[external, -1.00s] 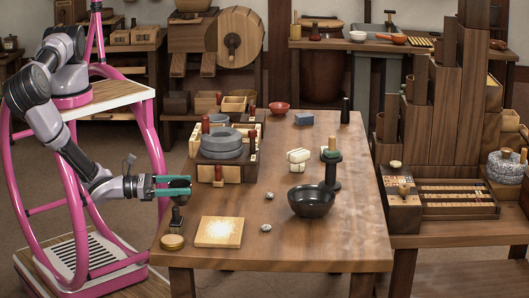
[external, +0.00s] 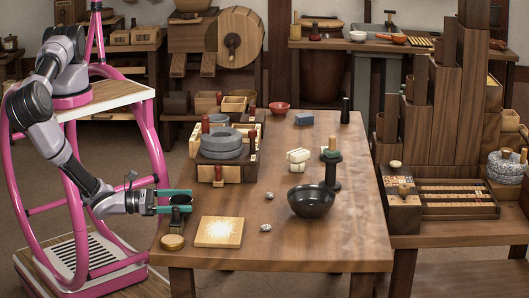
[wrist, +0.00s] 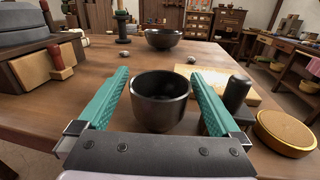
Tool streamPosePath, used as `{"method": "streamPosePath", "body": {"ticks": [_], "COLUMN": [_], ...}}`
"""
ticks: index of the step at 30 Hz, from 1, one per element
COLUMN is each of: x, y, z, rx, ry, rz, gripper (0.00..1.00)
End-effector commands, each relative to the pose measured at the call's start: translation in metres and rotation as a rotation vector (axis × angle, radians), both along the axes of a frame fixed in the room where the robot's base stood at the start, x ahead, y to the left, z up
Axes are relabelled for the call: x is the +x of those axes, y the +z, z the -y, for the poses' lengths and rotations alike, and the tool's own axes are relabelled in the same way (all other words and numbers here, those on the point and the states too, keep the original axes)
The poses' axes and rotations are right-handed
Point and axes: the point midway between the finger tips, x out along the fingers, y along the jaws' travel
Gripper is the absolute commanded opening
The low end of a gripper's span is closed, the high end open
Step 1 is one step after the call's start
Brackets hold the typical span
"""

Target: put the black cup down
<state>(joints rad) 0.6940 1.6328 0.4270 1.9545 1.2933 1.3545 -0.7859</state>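The black cup (wrist: 160,103) is dark, glossy, upright and looks empty. In the wrist view it sits between the teal fingers of my gripper (wrist: 160,82), which meet its sides near the rim. In the external view my gripper (external: 176,200) is at the table's near left corner, low, with the cup (external: 181,199) between its fingers and partly hidden by them. I cannot tell whether the cup's base touches the wooden table (external: 330,245).
A dark upright peg (wrist: 238,92), a round tan lid (external: 172,241) and a pale square board (external: 219,232) are close by. A black bowl (external: 312,200) and two small pebbles stand further right. A quern (external: 222,145) is behind. The table's front right is clear.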

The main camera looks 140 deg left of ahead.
Motion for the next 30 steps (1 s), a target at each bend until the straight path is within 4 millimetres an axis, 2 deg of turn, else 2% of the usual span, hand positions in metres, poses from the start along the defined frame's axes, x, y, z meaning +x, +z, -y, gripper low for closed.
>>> {"method": "streamPosePath", "body": {"ticks": [5, 15, 21, 30], "x": [-0.003, -0.044, -0.063, -0.071], "y": [0.003, 0.003, 0.003, 0.003], "z": [0.006, 0.061, 0.088, 0.097], "rx": [-0.001, -0.001, -0.001, 0.0], "ry": [-0.001, -0.003, -0.002, 0.0], "rz": [-0.001, -0.001, -0.001, 0.0], "gripper": [1.0, 1.0, 1.0, 1.0]}}
